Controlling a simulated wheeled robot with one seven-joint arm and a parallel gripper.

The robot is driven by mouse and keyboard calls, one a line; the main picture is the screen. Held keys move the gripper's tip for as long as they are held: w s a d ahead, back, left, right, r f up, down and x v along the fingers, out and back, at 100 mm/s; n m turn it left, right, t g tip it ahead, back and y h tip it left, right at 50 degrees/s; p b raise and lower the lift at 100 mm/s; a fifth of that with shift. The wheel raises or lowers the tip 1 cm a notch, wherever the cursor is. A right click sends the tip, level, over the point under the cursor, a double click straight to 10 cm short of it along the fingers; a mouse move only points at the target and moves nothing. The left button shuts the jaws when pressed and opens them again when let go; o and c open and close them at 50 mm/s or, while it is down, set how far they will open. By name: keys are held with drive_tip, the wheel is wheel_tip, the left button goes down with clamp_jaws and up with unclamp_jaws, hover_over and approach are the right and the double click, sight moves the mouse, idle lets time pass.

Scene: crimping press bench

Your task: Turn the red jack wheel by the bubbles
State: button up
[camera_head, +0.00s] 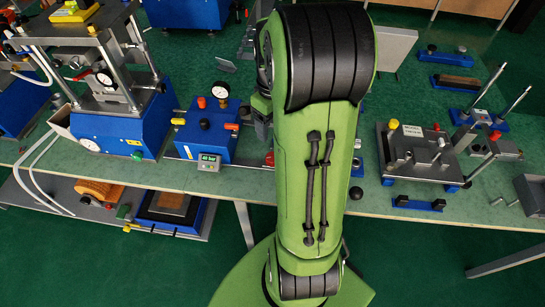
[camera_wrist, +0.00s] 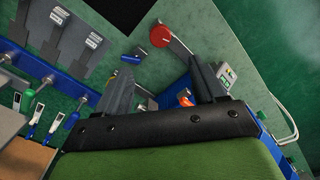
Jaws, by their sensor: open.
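A round red disc (camera_wrist: 160,36), which looks like the jack wheel, sits at the end of a grey bar on the green bench top in the wrist view. My gripper (camera_wrist: 159,68) is open and empty, its two grey fingers spread apart. The disc lies beyond the fingertips and apart from them. A small yellow part on a blue piece (camera_wrist: 131,59) is left of the disc; I cannot tell whether it is a bubble level.
A blue box with a gauge (camera_head: 208,135) and a small display unit (camera_head: 208,162) stand left of my arm. A press (camera_head: 110,90) stands farther left. A grey plate fixture (camera_head: 415,155) is on the right. Grey brackets (camera_wrist: 72,40) line the wrist view's left side.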

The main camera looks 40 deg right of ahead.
wheel_tip(320, 180, down, 13)
drive_tip(key=b, duration=0.4)
drive_tip(key=shift+f, duration=0.2)
drive_tip(key=shift+c, duration=0.4)
drive_tip(key=c, duration=1)
